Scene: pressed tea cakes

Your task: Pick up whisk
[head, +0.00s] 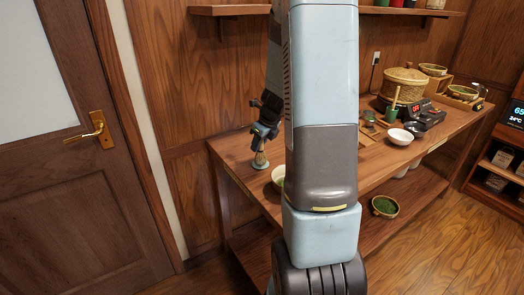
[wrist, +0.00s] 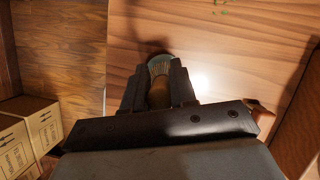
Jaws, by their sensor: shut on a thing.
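The whisk (head: 260,155) stands about upright at the left end of the wooden table (head: 238,168). A teal round base shows at its lower end in the head view. In the wrist view the whisk (wrist: 158,97) is a tan handle between my two dark fingers, with a teal round piece (wrist: 159,59) and pale tines past the fingertips. My gripper (head: 262,138) comes down from above and is shut on the whisk's handle; it also shows in the wrist view (wrist: 158,88). Whether the whisk's base touches the table I cannot tell.
A white bowl (head: 278,177) stands close by, partly behind my arm. Another white bowl (head: 399,137), a green cup with a stick (head: 391,114), a lidded basket (head: 404,83) and black scales (head: 424,114) stand farther right. Cardboard boxes (wrist: 33,125) lie lower left in the wrist view.

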